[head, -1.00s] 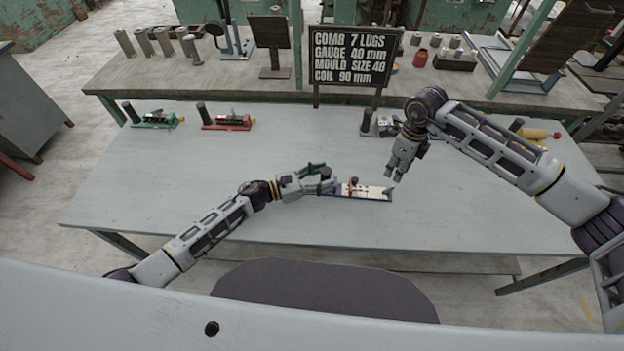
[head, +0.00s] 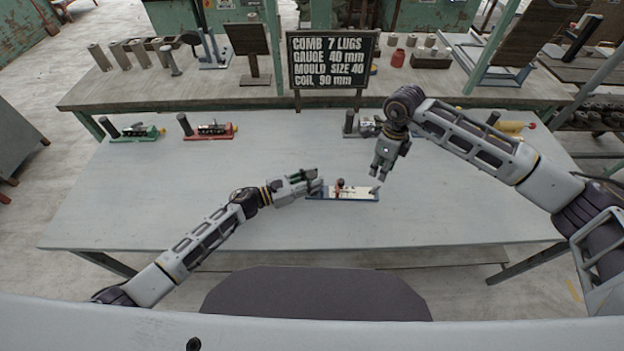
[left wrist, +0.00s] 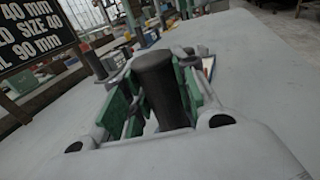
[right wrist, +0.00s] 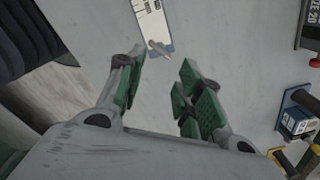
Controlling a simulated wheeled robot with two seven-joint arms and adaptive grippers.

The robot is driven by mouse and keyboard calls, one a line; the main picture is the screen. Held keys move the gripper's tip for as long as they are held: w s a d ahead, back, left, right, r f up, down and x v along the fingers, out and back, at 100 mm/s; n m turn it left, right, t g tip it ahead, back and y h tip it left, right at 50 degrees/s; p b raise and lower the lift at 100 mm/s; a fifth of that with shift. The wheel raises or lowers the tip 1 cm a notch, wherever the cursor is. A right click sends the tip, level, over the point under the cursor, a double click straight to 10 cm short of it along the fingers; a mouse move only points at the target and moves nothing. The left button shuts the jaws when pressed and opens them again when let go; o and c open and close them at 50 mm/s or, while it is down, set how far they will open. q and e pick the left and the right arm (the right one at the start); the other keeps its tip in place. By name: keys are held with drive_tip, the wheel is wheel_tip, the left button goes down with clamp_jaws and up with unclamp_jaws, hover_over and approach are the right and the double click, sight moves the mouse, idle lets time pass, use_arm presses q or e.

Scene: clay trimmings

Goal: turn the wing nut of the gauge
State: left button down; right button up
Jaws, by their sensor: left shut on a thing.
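The gauge (head: 347,197) lies on the near table, with a blue base, a white scale plate and a small red part. In the left wrist view, my left gripper (head: 316,184) has its green pads on both sides of a dark upright handle (left wrist: 160,85) at the gauge's left end and is shut on it. A grey wing nut (head: 375,189) sits at the gauge's right end; it also shows in the right wrist view (right wrist: 160,48). My right gripper (head: 380,176) is open and empty, fingers pointing down, above and close to the wing nut, not touching it.
A sign (head: 333,60) reads "GAUGE 40 mm". At the table's back stand a green-based device (head: 138,134), a red-based device (head: 210,133) and a grey device (head: 365,126). The table (head: 200,185) is clear around the gauge.

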sight(375, 188)
drive_tip(key=shift+c, duration=0.8)
wheel_tip(375, 188, up, 2)
drive_tip(key=n, duration=1.3)
drive_tip(key=shift+n, duration=0.3)
drive_tip(key=shift+f, duration=0.1)
drive_tip(key=shift+f, duration=5.9)
